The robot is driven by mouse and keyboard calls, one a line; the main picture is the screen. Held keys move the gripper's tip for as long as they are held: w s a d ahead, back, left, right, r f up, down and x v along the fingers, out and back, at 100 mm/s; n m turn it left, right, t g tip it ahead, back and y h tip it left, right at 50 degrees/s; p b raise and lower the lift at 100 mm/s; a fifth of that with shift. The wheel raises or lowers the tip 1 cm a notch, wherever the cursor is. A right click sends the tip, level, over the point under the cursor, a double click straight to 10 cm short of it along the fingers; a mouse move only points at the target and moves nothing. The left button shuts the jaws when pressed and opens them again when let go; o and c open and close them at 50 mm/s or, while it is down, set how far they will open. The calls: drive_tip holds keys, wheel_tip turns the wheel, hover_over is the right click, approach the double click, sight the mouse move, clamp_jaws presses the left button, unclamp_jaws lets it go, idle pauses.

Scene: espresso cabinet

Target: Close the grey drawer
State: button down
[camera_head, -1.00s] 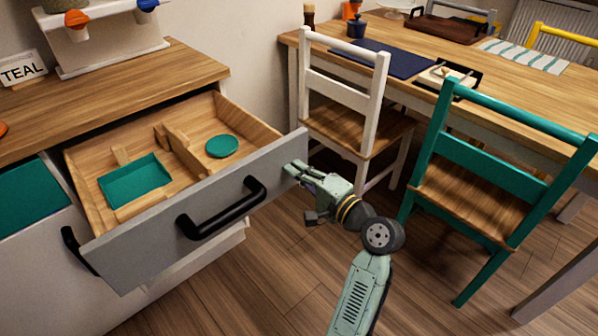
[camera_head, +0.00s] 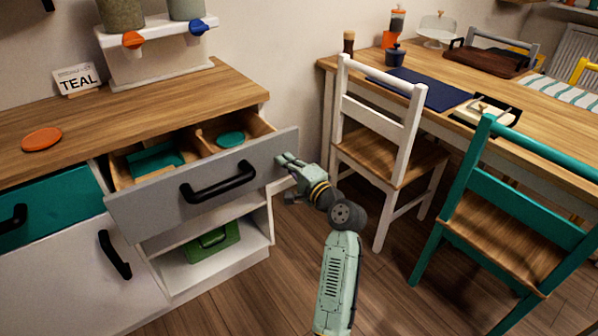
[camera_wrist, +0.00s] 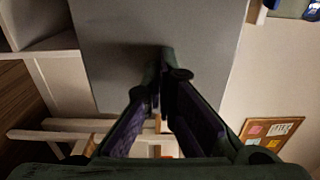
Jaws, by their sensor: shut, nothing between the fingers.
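The grey drawer (camera_head: 150,204) is partly open, with a wooden interior and a black bar handle (camera_head: 218,185). A teal tray (camera_head: 156,160) and a teal disc (camera_head: 230,139) lie inside it. My gripper (camera_head: 280,160) is shut and empty at the right end of the drawer front. In the wrist view the shut fingertips (camera_wrist: 166,78) are against or very close to the grey panel (camera_wrist: 150,35); I cannot tell if they touch.
The wooden countertop (camera_head: 190,100) is above the drawer. A green box (camera_head: 212,243) sits on the open shelf below. A teal drawer front (camera_head: 60,205) is at the left.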

drive_tip(key=b+x, duration=0.2)
drive_tip(key=x, duration=1.4)
drive_tip(key=shift+w+f, duration=0.1)
drive_tip(key=shift+f, duration=0.05)
drive_tip(key=shift+r, duration=0.2)
drive_tip(key=shift+a+r, duration=0.1)
drive_tip(key=shift+r, duration=0.05)
